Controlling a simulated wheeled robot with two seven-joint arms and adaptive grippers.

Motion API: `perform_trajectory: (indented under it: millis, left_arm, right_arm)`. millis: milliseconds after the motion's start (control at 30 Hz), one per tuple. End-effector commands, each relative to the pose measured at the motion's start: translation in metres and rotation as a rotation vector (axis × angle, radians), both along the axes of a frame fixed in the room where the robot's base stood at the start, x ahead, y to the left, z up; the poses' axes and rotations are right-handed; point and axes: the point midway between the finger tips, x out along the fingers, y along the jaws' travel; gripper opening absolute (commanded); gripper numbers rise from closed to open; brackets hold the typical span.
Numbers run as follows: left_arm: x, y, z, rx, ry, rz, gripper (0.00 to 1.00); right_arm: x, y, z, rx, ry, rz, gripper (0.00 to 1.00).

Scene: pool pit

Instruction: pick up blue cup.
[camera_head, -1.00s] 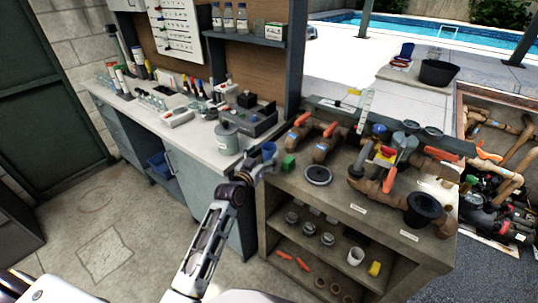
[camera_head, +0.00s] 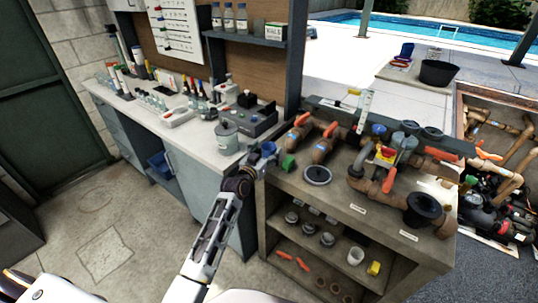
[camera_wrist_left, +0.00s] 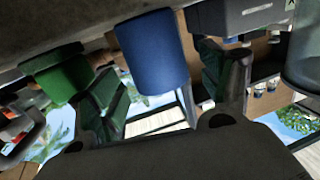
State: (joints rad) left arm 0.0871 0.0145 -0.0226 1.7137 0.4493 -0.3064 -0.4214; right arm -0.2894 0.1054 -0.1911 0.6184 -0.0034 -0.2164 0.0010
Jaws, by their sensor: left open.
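The blue cup (camera_head: 268,148) stands at the left back edge of the pipe workbench, partly covered by my gripper in the head view. In the left wrist view the blue cup (camera_wrist_left: 155,52) shows large, upside down in the picture, between the fingers. My left gripper (camera_head: 257,161) is open, its fingers on either side of the cup. In the left wrist view the left gripper (camera_wrist_left: 165,88) shows a gap between each finger and the cup. My right gripper is not in view.
A green cup (camera_head: 289,161) stands close to the right of the blue cup; it also shows beside a finger in the left wrist view (camera_wrist_left: 60,77). A grey canister (camera_head: 227,138) stands on the counter to the left. A round black-rimmed disc (camera_head: 317,175) and pipes (camera_head: 325,148) lie to the right.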

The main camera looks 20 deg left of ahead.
Motion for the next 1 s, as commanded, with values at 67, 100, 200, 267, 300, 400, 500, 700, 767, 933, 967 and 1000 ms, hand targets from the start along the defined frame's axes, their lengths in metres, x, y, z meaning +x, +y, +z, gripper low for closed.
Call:
perform_trajectory:
  millis: [67,100,200,267,300,400,500,700,767,933,967,1000]
  left_arm:
    - [0.007,-0.001,0.000,-0.002,-0.001,0.000,0.79]
    - [0.010,-0.001,0.000,-0.002,-0.001,0.000,0.79]
    - [0.017,-0.002,0.000,-0.001,-0.001,0.000,0.79]
    - [0.020,-0.003,-0.001,0.000,0.000,0.000,0.79]
    - [0.021,-0.003,-0.001,0.000,0.000,0.000,0.79]
    - [0.023,-0.003,-0.002,0.000,0.001,0.000,0.79]
    - [0.023,-0.003,-0.002,0.000,0.000,0.000,0.79]
    - [0.023,-0.003,-0.002,0.000,0.000,0.000,0.79]
    - [0.023,-0.003,-0.001,0.000,0.000,0.000,0.79]
    - [0.023,-0.003,-0.001,-0.001,0.000,0.000,0.69]
    - [0.023,-0.003,-0.001,-0.001,0.000,0.000,0.65]
    - [0.023,-0.003,-0.001,-0.001,0.000,0.000,0.60]
  right_arm:
    - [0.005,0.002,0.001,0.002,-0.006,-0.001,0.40]
    - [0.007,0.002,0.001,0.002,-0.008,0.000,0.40]
    - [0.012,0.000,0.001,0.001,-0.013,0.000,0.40]
    - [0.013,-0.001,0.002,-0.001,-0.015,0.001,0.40]
    - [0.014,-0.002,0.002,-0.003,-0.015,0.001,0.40]
    - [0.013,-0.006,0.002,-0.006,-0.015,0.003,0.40]
    - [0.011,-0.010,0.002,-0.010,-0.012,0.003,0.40]
    - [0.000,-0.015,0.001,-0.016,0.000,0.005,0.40]
    - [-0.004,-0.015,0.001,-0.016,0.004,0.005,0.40]
    - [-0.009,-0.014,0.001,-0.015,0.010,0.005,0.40]
    - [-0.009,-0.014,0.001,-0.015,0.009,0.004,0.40]
    - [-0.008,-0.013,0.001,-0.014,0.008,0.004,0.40]
